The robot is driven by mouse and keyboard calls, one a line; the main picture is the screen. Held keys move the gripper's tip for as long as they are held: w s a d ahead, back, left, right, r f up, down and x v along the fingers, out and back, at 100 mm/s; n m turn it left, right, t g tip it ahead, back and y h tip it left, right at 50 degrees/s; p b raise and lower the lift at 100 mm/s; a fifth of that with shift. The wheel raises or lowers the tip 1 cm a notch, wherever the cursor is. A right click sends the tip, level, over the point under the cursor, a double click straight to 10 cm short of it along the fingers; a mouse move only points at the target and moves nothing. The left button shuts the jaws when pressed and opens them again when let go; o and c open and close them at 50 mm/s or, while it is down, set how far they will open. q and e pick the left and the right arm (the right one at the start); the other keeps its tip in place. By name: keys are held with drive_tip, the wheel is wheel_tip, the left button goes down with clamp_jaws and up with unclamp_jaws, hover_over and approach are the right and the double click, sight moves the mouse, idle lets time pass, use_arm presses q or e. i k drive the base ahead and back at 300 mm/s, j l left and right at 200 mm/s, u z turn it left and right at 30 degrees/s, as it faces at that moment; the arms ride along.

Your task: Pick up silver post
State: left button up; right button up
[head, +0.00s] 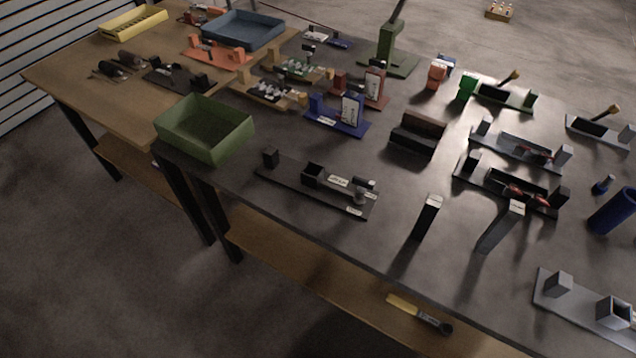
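A small silver-grey cylindrical piece (361,196) stands at the right end of a long black fixture (320,187) near the table's front edge. Two tall dark posts with pale silvery tops stand upright to its right. One is the left tall post (428,217), the other is the right tall post (500,227). I cannot tell for sure which of these is the silver post. Neither of my grippers is in view.
A green bin (205,130) stands at the left corner of the dark table. A grey fixture (560,305) lies at front right, with a blue cylinder (615,211) behind it. Several fixtures crowd the back. A yellow-handled tool (418,314) lies on the lower shelf.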

sight(514, 211)
drive_tip(key=z, duration=1.3)
